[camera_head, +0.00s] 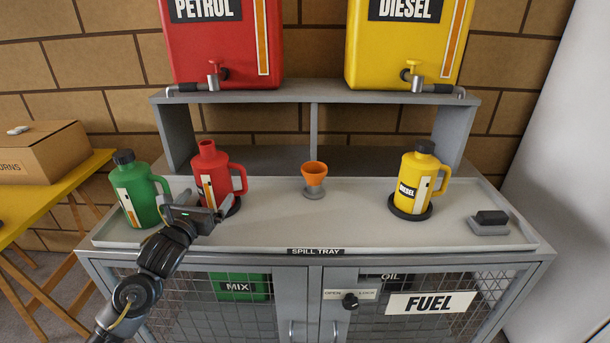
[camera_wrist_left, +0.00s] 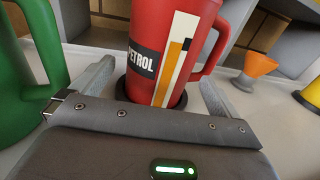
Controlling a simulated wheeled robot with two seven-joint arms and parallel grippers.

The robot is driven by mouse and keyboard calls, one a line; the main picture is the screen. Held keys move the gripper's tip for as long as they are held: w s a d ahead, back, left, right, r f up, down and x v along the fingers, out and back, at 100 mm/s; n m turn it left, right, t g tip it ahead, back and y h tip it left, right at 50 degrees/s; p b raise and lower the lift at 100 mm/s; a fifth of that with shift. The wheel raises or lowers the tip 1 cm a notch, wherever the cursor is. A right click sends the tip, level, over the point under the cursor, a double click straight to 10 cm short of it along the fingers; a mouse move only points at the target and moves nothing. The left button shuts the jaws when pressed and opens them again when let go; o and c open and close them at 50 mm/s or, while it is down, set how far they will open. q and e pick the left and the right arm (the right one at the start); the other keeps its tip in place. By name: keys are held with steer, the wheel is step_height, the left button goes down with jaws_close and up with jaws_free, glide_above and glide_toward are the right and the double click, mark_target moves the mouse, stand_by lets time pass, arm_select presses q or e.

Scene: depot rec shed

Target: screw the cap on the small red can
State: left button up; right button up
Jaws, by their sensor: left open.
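The small red can (camera_head: 207,178), marked PETROL, stands upright on a dark round base on the spill tray (camera_head: 270,235). Its red neck shows at the top with no black cap on it. In the left wrist view the can (camera_wrist_left: 165,60) stands ahead, between the lines of the two fingers, with its handle to the right. My left gripper (camera_head: 206,198) is open and low in front of the can. In the left wrist view its fingers (camera_wrist_left: 153,90) are apart, with nothing gripped. I cannot make out a loose cap. My right gripper is not in view.
A green can (camera_head: 136,195) with a black cap stands close left of the gripper. An orange funnel (camera_head: 314,173), a yellow DIESEL can (camera_head: 413,185) and a grey block with a dark top (camera_head: 489,222) stand to the right. A shelf (camera_head: 313,97) bears two large drums behind.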

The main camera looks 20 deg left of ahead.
arm_select(q)
steer(key=w, duration=0.3)
steer(key=w+a, duration=0.1)
steer(key=w, duration=0.1)
steer(key=shift+w, duration=0.25)
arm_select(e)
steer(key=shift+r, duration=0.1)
arm_select(q)
steer(key=shift+c, duration=0.4)
steer(key=c, duration=1.2)
steer(key=shift+r, duration=0.1)
steer(key=shift+c, duration=1.1)
steer(key=shift+r, duration=0.15)
